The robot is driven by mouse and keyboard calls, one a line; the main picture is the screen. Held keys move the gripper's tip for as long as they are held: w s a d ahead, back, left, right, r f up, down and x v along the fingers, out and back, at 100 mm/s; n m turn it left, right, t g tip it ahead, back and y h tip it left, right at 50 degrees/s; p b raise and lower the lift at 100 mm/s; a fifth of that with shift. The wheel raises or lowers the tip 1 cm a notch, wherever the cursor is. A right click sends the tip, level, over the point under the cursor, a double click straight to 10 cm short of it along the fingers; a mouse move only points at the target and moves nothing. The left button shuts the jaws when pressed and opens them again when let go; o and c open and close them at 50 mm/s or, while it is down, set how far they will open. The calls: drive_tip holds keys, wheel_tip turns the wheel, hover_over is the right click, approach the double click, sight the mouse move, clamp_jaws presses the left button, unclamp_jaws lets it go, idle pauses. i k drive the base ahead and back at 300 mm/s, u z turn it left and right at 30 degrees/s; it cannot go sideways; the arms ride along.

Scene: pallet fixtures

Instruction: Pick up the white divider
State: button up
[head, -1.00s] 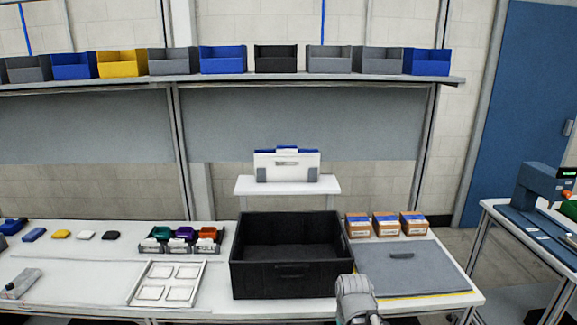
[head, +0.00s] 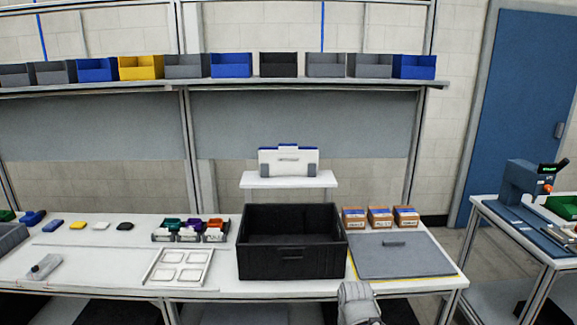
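A white upright panel (head: 289,161) stands on a small raised white stand (head: 289,182) behind the black crate; it looks like the white divider. It has a blue top edge, a grey slot or handle in its middle and grey pads at its lower corners. Nothing touches it from the front. A grey rounded part of my arm shows at the bottom edge, in front of the bench. My gripper's fingers are not visible, so I cannot tell their state.
An open, empty-looking black crate (head: 292,267) stands on the bench in front of the stand. To its right are three small cartons (head: 380,218) and a grey lid-like panel (head: 402,262). A white tray (head: 178,284) lies left of it. Coloured bins line the shelf above.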

sight(286, 160)
drive_tip(key=k, duration=0.1)
drive_tip(key=u, duration=1.25)
drive_tip(key=i, duration=0.8)
drive_tip(key=z, duration=1.2)
